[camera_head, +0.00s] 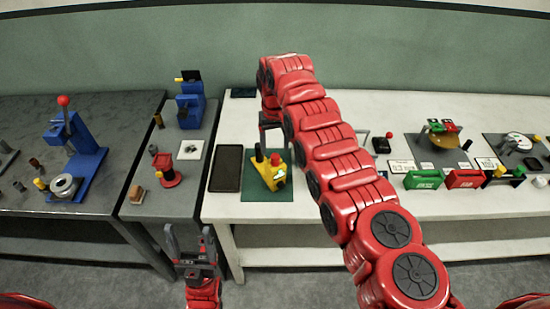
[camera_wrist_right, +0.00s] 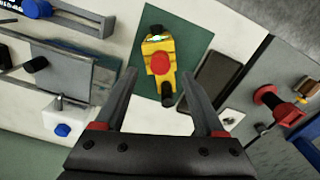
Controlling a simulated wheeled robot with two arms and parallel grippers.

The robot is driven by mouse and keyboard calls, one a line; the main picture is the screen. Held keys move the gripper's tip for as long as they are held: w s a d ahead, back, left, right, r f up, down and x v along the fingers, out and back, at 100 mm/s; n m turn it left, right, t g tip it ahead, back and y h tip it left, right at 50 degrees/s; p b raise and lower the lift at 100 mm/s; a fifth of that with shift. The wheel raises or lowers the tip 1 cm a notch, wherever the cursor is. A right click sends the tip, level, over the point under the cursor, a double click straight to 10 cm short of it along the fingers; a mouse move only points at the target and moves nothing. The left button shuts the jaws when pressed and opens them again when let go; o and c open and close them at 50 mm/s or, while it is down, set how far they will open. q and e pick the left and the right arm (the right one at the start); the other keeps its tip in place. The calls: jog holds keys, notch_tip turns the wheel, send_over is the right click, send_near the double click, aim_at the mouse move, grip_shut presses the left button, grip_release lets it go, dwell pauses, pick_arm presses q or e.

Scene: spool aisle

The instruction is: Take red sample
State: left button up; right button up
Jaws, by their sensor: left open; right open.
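A yellow device (camera_head: 268,172) with a red round top (camera_head: 275,159) and a black post stands on a green mat (camera_head: 250,190) on the white table. In the right wrist view the yellow device (camera_wrist_right: 160,50) lies between and beyond the fingertips, its red top (camera_wrist_right: 160,63) facing the camera. My right gripper (camera_wrist_right: 158,85) is open and empty above it; my arm partly hides it in the head view. My left gripper (camera_head: 190,242) is open and empty in front of the grey table. A red spool-like piece (camera_head: 166,172) stands on that table. I cannot tell which red thing is the sample.
A black tray (camera_head: 226,168) lies left of the mat. Green (camera_head: 424,179) and red (camera_head: 465,179) boxes stand at the right, near a round dish (camera_head: 440,140) bearing red and green pieces. A blue press (camera_head: 80,150) stands far left.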

aim_at(275, 156)
notch_tip(275, 156, down, 4)
jog(key=shift+f+p, duration=0.1)
jog(key=shift+p, duration=0.3)
grip_shut()
